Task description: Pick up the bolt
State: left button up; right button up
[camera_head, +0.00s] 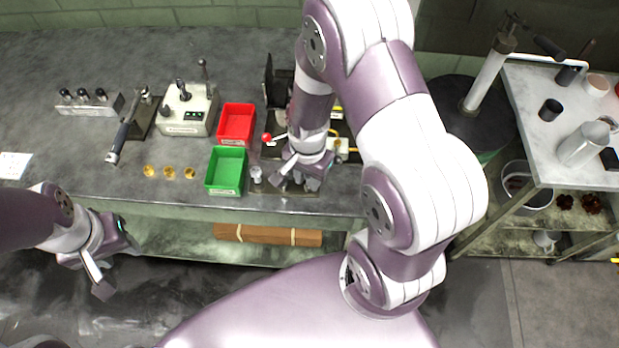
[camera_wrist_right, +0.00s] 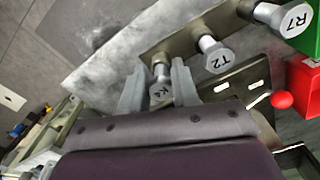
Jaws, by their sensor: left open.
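In the right wrist view, silver bolts with flat round heads stand along a metal bracket: bolt K4 (camera_wrist_right: 160,93), bolt T2 (camera_wrist_right: 216,60) and bolt R7 (camera_wrist_right: 291,20). My right gripper (camera_wrist_right: 160,85) has its fingers on either side of bolt K4; whether they touch it is unclear. In the head view, my right gripper (camera_head: 299,182) is low over the bench's front edge, beside a bolt (camera_head: 256,174); it and my arm hide the other bolts. My left gripper (camera_head: 108,275) is open and empty, in front of the bench at the left.
A green bin (camera_head: 227,170) and a red bin (camera_head: 237,123) stand left of my right gripper. A red-knobbed lever (camera_head: 268,138) is close behind it. Several tools and a control box (camera_head: 186,108) are further left. A shelf cart (camera_head: 545,128) stands at right.

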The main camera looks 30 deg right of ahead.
grip_shut()
jog(key=shift+w+r, duration=0.1)
notch_tip(320, 180, up, 10)
jog(key=shift+f, duration=0.25)
jog(key=shift+r, duration=0.15)
jog(key=shift+r, duration=0.1)
